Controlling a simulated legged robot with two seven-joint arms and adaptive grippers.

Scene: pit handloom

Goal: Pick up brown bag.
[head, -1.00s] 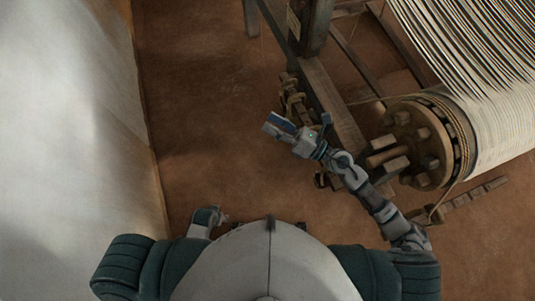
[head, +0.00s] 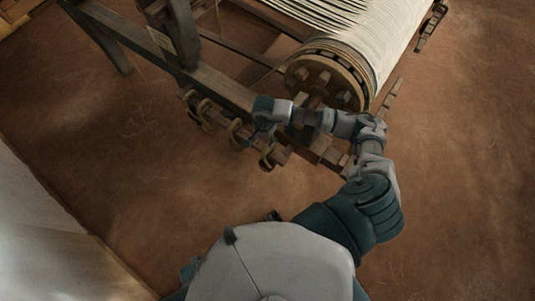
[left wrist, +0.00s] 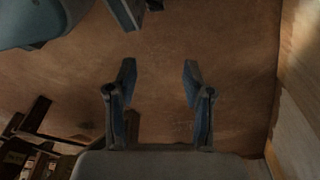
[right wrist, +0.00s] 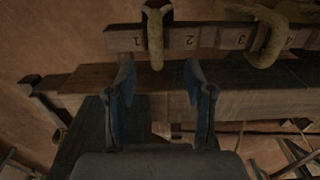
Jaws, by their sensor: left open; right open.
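I cannot make out a brown bag in any view. My right gripper (head: 258,136) is beside the loom's lower front beam, small and partly hidden in the head view. In the right wrist view it is open (right wrist: 160,74), with nothing between its fingers. It faces a numbered wooden rail (right wrist: 205,38) with yellowish rope loops (right wrist: 155,30) over it. My left gripper (left wrist: 158,74) is open and empty over the bare brown floor in the left wrist view. It is not visible in the head view.
The loom's wooden frame (head: 222,84) and warp roller (head: 325,72) stand ahead of me, close to my right arm. A pale wall or panel (head: 50,245) is at lower left. Brown floor (head: 470,180) is open on the right.

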